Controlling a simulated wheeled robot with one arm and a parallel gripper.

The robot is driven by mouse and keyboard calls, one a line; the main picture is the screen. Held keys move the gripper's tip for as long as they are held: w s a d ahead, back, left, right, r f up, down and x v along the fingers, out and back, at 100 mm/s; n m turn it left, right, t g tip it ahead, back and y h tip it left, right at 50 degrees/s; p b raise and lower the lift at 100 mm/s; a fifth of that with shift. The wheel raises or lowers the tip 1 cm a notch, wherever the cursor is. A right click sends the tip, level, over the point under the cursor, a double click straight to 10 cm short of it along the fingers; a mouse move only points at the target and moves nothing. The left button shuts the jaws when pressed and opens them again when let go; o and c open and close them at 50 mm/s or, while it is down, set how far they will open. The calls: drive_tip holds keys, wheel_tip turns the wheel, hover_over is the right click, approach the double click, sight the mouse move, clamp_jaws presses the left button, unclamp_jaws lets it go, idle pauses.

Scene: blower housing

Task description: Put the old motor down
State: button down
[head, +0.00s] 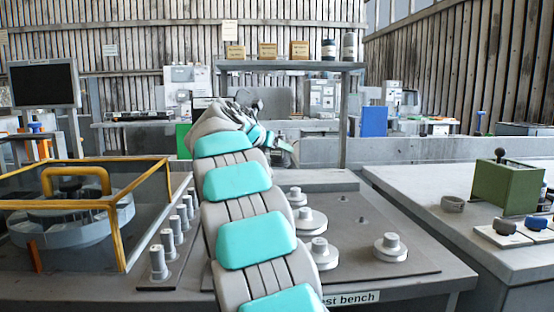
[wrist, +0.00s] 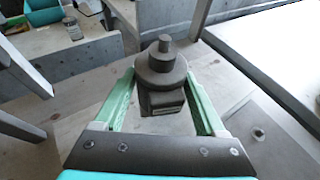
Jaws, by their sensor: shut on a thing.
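The motor in my gripper, which I take to be the old one, shows in the wrist view as a dark grey stepped round body (wrist: 162,70) with a short shaft on top and a squared block below. My gripper (wrist: 161,82) has its two green fingers closed on either side of it. In the head view my arm reaches forward over the test bench (head: 400,285). My gripper's teal end (head: 280,143) shows beyond the bench's back edge, and the held motor cannot be made out there.
Several grey flanged parts (head: 390,247) stand on the bench's dark plate, whose right half has bare room. A row of grey cylinders (head: 158,262) and a yellow-framed guard (head: 110,225) stand left. A green box (head: 507,187) sits on the right table. A shelf (head: 290,66) stands behind.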

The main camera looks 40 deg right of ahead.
sight(272, 156)
drive_tip(key=shift+f, duration=1.7)
unclamp_jaws()
drive_tip(key=shift+f, duration=0.1)
drive_tip(key=v, duration=1.2)
drive_tip(key=shift+r+b, duration=0.2)
drive_tip(key=shift+b, duration=0.1)
